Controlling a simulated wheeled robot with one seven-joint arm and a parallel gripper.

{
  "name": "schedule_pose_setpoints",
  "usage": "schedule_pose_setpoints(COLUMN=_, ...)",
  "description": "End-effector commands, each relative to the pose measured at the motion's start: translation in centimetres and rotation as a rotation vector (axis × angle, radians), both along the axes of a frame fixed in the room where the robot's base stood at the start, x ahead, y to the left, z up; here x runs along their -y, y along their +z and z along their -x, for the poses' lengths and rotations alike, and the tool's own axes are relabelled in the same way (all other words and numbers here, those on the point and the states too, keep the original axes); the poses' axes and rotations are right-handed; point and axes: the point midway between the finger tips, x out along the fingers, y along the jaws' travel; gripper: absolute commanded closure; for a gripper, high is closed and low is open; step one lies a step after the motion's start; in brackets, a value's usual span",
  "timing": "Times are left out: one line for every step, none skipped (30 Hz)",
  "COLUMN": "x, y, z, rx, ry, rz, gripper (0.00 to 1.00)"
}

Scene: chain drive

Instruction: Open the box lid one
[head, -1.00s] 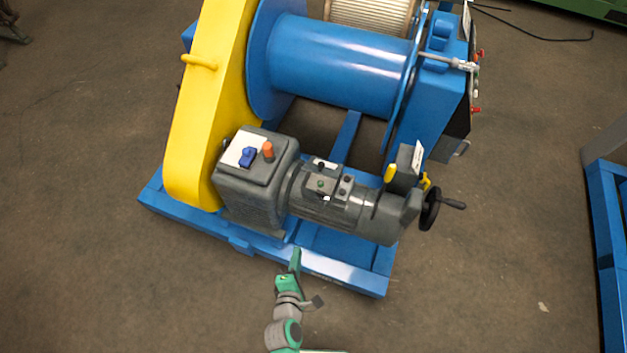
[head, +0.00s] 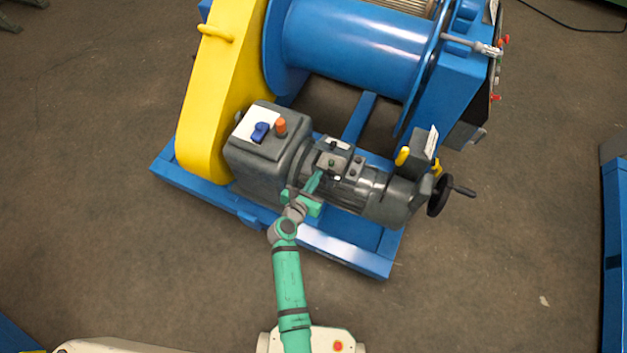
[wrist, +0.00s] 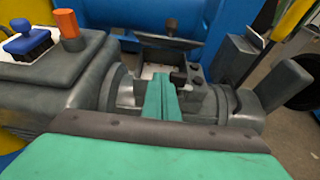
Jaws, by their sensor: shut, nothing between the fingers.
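A small grey box (head: 334,156) with dark knobs sits on top of the grey motor (head: 345,188). In the wrist view the small box (wrist: 190,76) shows just beyond the fingertips, partly hidden by them. I cannot tell which part is lid one. My gripper (head: 317,180) is shut and empty, its green fingers at the near side of the small box. In the wrist view the fingers (wrist: 161,97) lie together over the motor. Whether they touch the box is unclear.
Left of the motor stands a larger grey housing (head: 262,165) with a blue knob (head: 260,131) and an orange cap (head: 281,127). A black handwheel (head: 439,195) is at the right end. The blue drum (head: 350,45) and yellow guard (head: 215,95) are behind.

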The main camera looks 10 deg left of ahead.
Motion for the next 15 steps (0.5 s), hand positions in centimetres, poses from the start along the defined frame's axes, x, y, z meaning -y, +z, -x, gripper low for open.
schedule_pose_setpoints(x=0.4, y=-0.3, z=-1.0, rx=0.001, ry=-0.002, rz=0.001, gripper=1.0)
schedule_pose_setpoints(x=0.5, y=-0.5, z=-1.4, rx=0.0, ry=-0.002, rz=0.001, gripper=1.0)
schedule_pose_setpoints(x=0.7, y=-0.7, z=-2.1, rx=0.001, ry=-0.001, rz=0.0, gripper=1.0)
schedule_pose_setpoints(x=0.9, y=-0.9, z=-2.5, rx=0.001, ry=-0.002, rz=-0.001, gripper=1.0)
schedule_pose_setpoints(x=1.0, y=-1.1, z=-2.9, rx=0.0, ry=-0.002, rz=-0.001, gripper=1.0)
schedule_pose_setpoints(x=1.2, y=-1.3, z=-3.4, rx=0.0, ry=-0.001, rz=-0.001, gripper=1.0)
schedule_pose_setpoints(x=1.3, y=-1.4, z=-3.8, rx=0.0, ry=-0.001, rz=-0.001, gripper=1.0)
schedule_pose_setpoints(x=1.4, y=-1.6, z=-4.2, rx=0.0, ry=-0.001, rz=-0.001, gripper=1.0)
schedule_pose_setpoints(x=1.6, y=-1.8, z=-4.8, rx=0.0, ry=0.0, rz=-0.001, gripper=1.0)
schedule_pose_setpoints(x=1.8, y=-1.9, z=-5.1, rx=0.002, ry=-0.001, rz=-0.001, gripper=1.0)
schedule_pose_setpoints(x=1.8, y=-1.3, z=-5.3, rx=0.003, ry=-0.001, rz=-0.003, gripper=1.0)
schedule_pose_setpoints(x=1.8, y=-0.9, z=-5.5, rx=0.003, ry=-0.002, rz=-0.004, gripper=1.0)
schedule_pose_setpoints(x=1.9, y=-0.5, z=-5.7, rx=0.003, ry=-0.002, rz=-0.004, gripper=1.0)
schedule_pose_setpoints(x=2.0, y=-0.3, z=-5.8, rx=0.002, ry=-0.002, rz=-0.004, gripper=1.0)
schedule_pose_setpoints(x=2.0, y=0.1, z=-6.1, rx=0.003, ry=-0.002, rz=-0.004, gripper=1.0)
